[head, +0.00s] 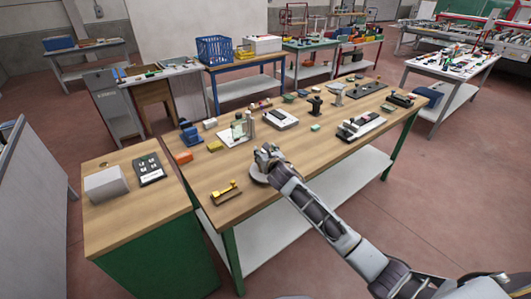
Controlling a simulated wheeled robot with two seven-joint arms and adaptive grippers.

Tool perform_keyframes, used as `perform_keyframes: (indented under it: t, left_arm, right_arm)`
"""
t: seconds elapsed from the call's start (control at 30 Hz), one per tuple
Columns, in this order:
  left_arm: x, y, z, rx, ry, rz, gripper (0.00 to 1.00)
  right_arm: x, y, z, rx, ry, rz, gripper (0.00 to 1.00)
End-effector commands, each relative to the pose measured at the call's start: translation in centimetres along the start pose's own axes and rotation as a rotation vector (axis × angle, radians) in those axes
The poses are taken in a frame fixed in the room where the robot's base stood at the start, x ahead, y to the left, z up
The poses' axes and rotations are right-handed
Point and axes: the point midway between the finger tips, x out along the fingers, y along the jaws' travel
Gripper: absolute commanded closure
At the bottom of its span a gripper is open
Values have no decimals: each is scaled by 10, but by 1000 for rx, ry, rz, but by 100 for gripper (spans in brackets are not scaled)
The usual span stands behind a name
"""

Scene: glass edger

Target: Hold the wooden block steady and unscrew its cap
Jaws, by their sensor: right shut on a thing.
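My right gripper (267,155) is over the front part of the wooden-topped workbench (300,150), its arm coming in from the lower right. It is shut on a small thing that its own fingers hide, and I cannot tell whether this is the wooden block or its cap. I cannot make out the wooden block or the cap for certain anywhere in view. My left gripper is not in view.
A small brass-coloured piece (226,191) lies near the bench's front left corner. An orange block (184,157) and a blue device (190,134) stand at its left edge. A green-sided cabinet (130,225) adjoins on the left. The bench's front middle is mostly clear.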

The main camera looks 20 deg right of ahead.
Motion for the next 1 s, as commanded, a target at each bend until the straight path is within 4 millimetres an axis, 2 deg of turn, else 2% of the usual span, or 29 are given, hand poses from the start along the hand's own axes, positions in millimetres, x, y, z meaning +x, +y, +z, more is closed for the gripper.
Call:
perform_keyframes:
  t: [0.03, 0.07, 0.2, 0.7, 1.0]
  left_arm:
    - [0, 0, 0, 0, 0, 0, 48]
    - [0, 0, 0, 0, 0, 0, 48]
    - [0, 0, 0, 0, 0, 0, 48]
    - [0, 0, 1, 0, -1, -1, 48]
    - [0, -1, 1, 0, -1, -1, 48]
  right_arm:
    - [0, 0, 0, 0, -1, 0, 100]
    - [0, 0, -1, 0, 0, 0, 42]
    - [0, 0, -1, 0, 0, 0, 24]
    - [-1, 0, 2, 0, 0, 0, 24]
    - [-19, 0, 1, -1, 0, 0, 24]
